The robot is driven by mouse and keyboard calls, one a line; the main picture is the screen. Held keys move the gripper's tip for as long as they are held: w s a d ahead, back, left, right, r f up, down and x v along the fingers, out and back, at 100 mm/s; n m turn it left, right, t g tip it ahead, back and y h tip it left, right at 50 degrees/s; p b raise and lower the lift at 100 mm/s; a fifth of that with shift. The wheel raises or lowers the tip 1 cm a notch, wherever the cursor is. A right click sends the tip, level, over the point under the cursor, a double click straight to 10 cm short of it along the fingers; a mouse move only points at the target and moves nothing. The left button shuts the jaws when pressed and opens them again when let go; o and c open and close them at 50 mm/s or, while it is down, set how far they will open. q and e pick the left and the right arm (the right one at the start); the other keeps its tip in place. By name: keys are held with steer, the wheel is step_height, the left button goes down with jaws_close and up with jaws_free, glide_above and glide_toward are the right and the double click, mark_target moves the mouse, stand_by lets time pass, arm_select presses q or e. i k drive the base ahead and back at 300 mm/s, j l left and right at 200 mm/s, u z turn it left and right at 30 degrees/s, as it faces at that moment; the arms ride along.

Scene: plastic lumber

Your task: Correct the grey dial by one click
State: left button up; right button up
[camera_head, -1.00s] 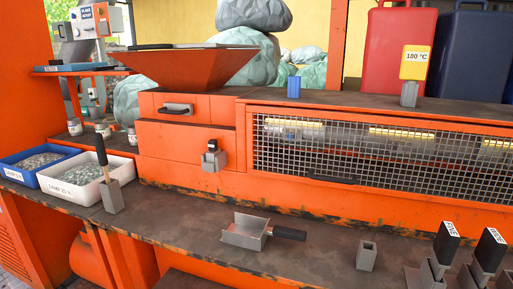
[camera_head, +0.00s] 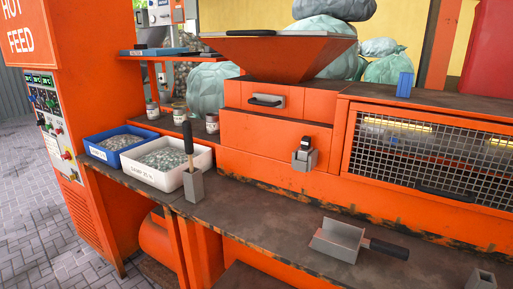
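A dark control panel (camera_head: 46,112) with small green displays and several small controls is on the side of the orange cabinet at the far left. It is seen at a steep angle, and its controls are too small to tell whether one is a grey dial. A grey block with a black-topped lever (camera_head: 305,154) is on the orange machine front at the middle. I cannot make out a clear grey dial. Neither of my grippers is in view.
A bench (camera_head: 250,222) runs along the machine, holding a blue tray (camera_head: 88,147), a white tray (camera_head: 148,178), a handled tool in a grey holder (camera_head: 194,187) and a grey scoop (camera_head: 338,241). Paved floor (camera_head: 40,225) at the left is free.

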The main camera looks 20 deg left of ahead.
mark_target(41, 101)
steer(key=i+j+u, duration=0.15)
steer(key=j, duration=0.25)
steer(key=i+j+u, duration=0.15)
steer(key=j, duration=0.2)
steer(key=i+j+u, duration=0.1)
steer(key=j, duration=0.3)
steer(key=i+j+u, duration=0.15)
steer(key=i+j, duration=0.3)
steer(key=j, duration=0.2)
steer(key=i+j+u, duration=0.1)
steer(key=i+j, duration=0.15)
steer(key=j, duration=0.2)
steer(key=i+j, duration=0.3)
steer(key=j, duration=0.2)
steer(key=i+j, duration=0.3)
steer(key=j, duration=0.15)
steer(key=i+j+u, duration=0.1)
steer(key=i+j, duration=0.2)
steer(key=j, duration=0.15)
